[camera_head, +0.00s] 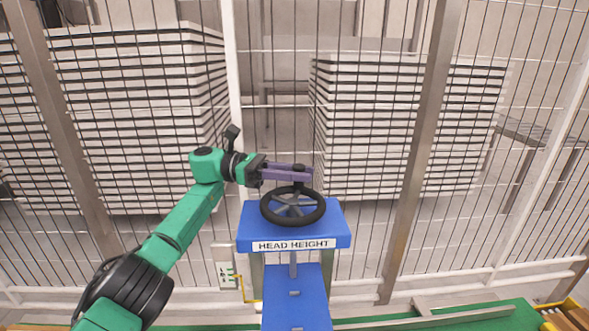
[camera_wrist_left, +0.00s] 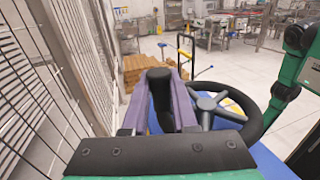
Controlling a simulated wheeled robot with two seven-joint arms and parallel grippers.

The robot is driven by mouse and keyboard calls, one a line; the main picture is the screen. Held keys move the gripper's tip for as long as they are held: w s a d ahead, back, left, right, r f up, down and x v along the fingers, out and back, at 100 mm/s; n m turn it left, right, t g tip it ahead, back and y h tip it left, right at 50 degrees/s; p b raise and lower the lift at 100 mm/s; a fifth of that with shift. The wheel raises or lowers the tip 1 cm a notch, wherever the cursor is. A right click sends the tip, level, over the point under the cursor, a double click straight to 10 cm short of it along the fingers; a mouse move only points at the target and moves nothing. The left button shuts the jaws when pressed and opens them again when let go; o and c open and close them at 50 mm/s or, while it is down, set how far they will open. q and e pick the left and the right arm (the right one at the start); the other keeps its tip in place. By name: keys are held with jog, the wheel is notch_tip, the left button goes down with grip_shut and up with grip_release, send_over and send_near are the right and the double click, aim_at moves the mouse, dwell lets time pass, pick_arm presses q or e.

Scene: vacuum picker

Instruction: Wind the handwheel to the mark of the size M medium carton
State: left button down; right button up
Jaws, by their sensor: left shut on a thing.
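The black handwheel (camera_head: 317,213) with grey spokes lies on top of a blue stand (camera_head: 341,238) labelled "HEAD HEIGHT". My left gripper (camera_head: 299,172) reaches in from the left over the wheel's far side, with its purple fingers around the wheel's black upright knob. In the left wrist view the knob (camera_wrist_left: 160,92) stands between the two purple fingers, and the wheel rim (camera_wrist_left: 268,108) shows to the right of them. The gripper is shut on the knob. I cannot make out any size M mark or pointer. My right gripper is not in view.
A wire mesh fence with a metal post (camera_head: 418,150) stands behind the wheel, with tall stacks of white layers (camera_head: 140,110) beyond it. A small white plate with green marks (camera_head: 226,272) is left of the stand. Cardboard boxes (camera_wrist_left: 138,68) show in the left wrist view.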

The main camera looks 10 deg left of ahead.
pick_arm(q)
jog(key=shift+d+f+m+g, duration=0.2)
jog(key=shift+m+g, duration=0.2)
jog(key=shift+g, duration=0.2)
jog(key=c, duration=0.7)
grip_release()
jog(key=shift+r, duration=0.1)
